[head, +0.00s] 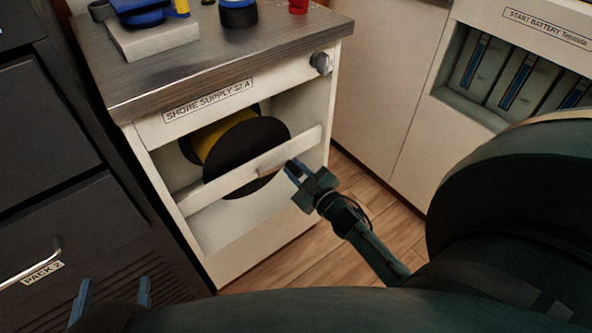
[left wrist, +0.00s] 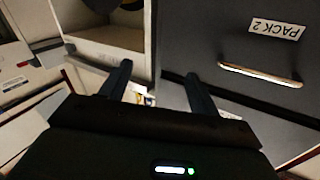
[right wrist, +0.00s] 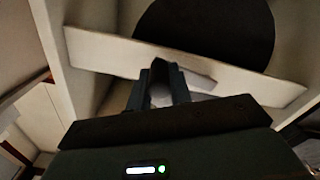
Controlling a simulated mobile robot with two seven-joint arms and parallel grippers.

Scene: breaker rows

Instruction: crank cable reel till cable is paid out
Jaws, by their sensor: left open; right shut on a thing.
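The cable reel (head: 262,140), black-flanged with yellow cable (head: 210,137) wound on it, sits in the open bay labelled SHORE SUPPLY 32 A. A white bar (head: 215,190) crosses the bay in front of it. A pale crank arm (head: 272,162) lies along the bar; it also shows in the right wrist view (right wrist: 195,77). My left gripper (head: 115,291) is open and empty, low at the left in front of the dark cabinet.
A dark cabinet (head: 60,165) with a PACK 2 handle (head: 30,264) stands on the left. The worktop (head: 215,60) above the reel carries blue, black and red items. A grey knob (head: 321,63) sticks out at its right. Wooden floor (head: 350,200) lies between the cabinets.

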